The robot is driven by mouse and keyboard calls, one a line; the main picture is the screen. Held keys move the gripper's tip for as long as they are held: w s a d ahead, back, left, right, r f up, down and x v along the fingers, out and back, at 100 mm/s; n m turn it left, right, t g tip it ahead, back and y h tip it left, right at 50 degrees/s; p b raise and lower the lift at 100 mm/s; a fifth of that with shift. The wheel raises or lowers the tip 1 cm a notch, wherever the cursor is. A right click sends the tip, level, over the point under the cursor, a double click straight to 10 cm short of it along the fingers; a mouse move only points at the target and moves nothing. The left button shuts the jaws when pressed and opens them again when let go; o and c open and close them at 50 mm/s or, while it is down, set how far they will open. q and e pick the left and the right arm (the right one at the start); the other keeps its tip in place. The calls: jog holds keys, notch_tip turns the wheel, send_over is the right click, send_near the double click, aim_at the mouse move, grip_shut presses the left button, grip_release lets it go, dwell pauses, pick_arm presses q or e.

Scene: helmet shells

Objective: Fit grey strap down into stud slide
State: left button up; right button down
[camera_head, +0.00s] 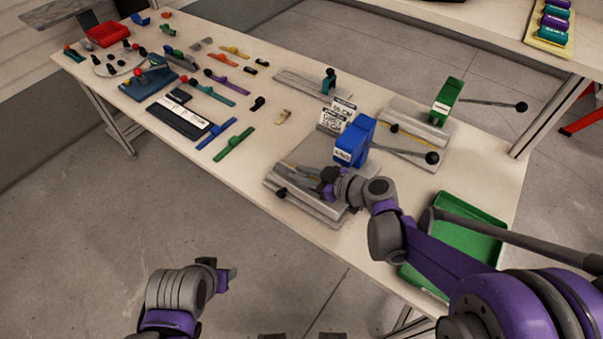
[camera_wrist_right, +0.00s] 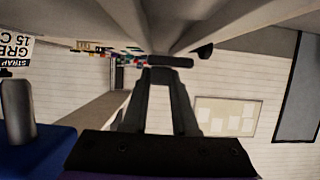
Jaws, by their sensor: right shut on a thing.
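My right gripper (camera_head: 322,188) is low over the near fixture, a grey metal slide base (camera_head: 325,212) with a blue lever block (camera_head: 356,142). In the right wrist view its fingers (camera_wrist_right: 166,72) are closed together on a dark grey bar (camera_wrist_right: 178,62), which looks like the grey strap. Pale grey fixture surfaces fill the top of that view. Whether the strap touches or sits in the slide cannot be told. My left gripper (camera_head: 226,276) is away from the table, over the floor; its jaw gap is not clear.
A label card (camera_head: 338,117) stands behind the blue block. A second fixture with a green block (camera_head: 446,101) is behind to the right. A green tray (camera_head: 482,212) is at the right. Several coloured straps, a red bin (camera_head: 107,34) and small parts cover the left table.

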jog(key=shift+f+b, duration=0.65)
jog(key=shift+f, duration=0.25)
jog(key=c, duration=0.6)
grip_release()
jog(key=shift+d+r, duration=0.1)
jog(key=p+v, duration=0.1)
jog(key=v, duration=0.9)
jog(key=shift+s+d+r, duration=0.15)
jog(key=shift+s+d, duration=0.05)
jog(key=shift+d, duration=0.05)
